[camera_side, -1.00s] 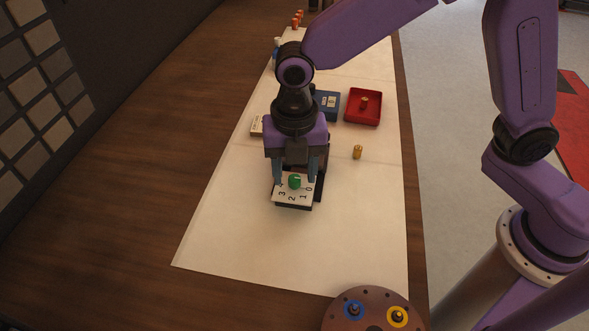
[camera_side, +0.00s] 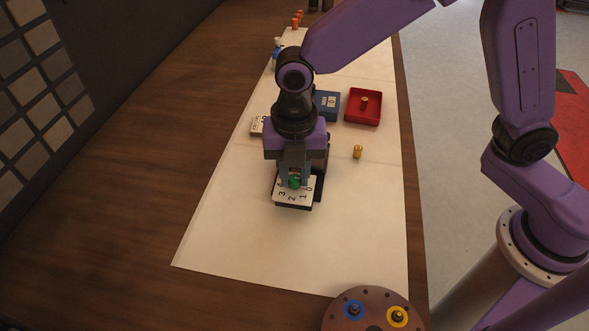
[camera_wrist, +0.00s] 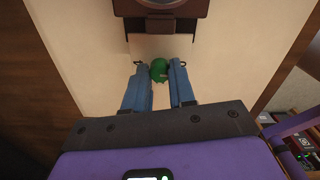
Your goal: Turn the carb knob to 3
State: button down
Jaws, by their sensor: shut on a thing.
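The carb knob (camera_side: 294,182) is a small green knob on a tilted white dial plate (camera_side: 292,199) marked with 0, 1, 2 and 3 along its front. My gripper (camera_side: 294,183) is over the plate and shut on the knob, one finger on each side. In the wrist view the green knob (camera_wrist: 159,71) sits between my two blue-grey fingertips (camera_wrist: 160,66). I cannot tell which number the knob points to, as the fingers cover part of it.
Behind the dial, a red tray (camera_side: 376,117) holds a small brass piece, with a blue box (camera_side: 326,105) beside it. Another brass piece (camera_side: 357,152) stands on the pale mat (camera_side: 235,235). A round plate with blue and yellow rings (camera_side: 372,310) is at the front. The mat before the dial is clear.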

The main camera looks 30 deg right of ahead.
jog(key=m, duration=0.6)
jog(key=shift+m, duration=0.3)
jog(key=m, duration=1.2)
jog(key=shift+m, duration=0.3)
jog(key=m, duration=0.6)
jog(key=shift+m, duration=0.3)
jog(key=c, duration=0.9)
grip_release()
jog(key=shift+c, duration=0.2)
